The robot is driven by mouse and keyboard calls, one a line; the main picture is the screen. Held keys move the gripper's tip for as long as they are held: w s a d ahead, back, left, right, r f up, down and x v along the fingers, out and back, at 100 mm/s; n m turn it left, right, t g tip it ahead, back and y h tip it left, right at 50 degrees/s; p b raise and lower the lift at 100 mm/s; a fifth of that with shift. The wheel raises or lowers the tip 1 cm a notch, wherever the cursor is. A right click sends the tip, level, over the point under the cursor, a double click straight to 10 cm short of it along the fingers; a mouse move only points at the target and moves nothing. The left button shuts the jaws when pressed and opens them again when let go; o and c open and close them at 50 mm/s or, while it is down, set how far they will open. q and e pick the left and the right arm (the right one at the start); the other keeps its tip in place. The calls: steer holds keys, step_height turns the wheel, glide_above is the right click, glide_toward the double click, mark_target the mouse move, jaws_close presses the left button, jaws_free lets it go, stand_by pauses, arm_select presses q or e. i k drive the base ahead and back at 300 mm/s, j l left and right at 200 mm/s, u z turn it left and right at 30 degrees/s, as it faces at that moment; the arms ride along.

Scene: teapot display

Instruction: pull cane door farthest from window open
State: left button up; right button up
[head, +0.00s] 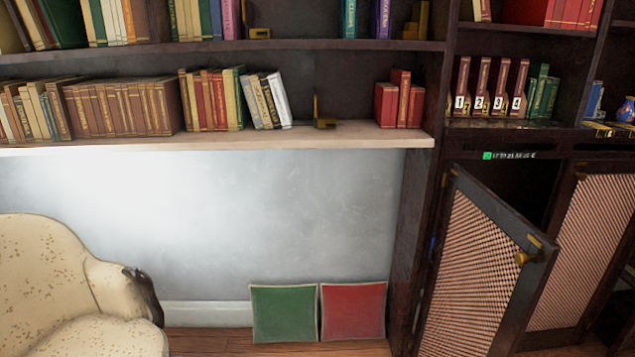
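A cane door (472,277) with a dark wooden frame stands partly open at the lower right. It swings out from the cabinet's left side, and a dark gap shows behind its top edge. A round brass knob (521,258) sits near its free edge. A second cane door (588,245) is to its right, partly hidden behind the first; I cannot tell whether it is fully shut. No window is in view. Neither of my grippers is in view, and nothing is seen touching either door.
A cream spotted armchair (45,270) stands at the lower left. A green panel (284,313) and a red panel (353,311) lean on the wall. Shelves of books run above, with numbered volumes (490,88) over the cabinet. Some wooden floor (215,341) is bare.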

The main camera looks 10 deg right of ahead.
mark_target(591, 217)
steer(key=z, duration=1.75)
steer(key=i+l+u, duration=0.1)
steer(key=u, duration=0.35)
steer(key=i+l+u, duration=0.15)
steer(key=u, duration=0.3)
steer(key=i+l+u, duration=0.1)
steer(key=u, duration=0.3)
steer(key=i+l+u, duration=0.1)
steer(key=l+u, duration=0.15)
steer(key=l, duration=0.2)
steer(key=l+u, duration=0.25)
steer(key=l, duration=0.2)
steer(key=i+l+u, duration=0.1)
steer(key=l, duration=0.85)
steer(key=i+l+u, duration=0.15)
steer(key=l, duration=0.8)
steer(key=k, duration=0.05)
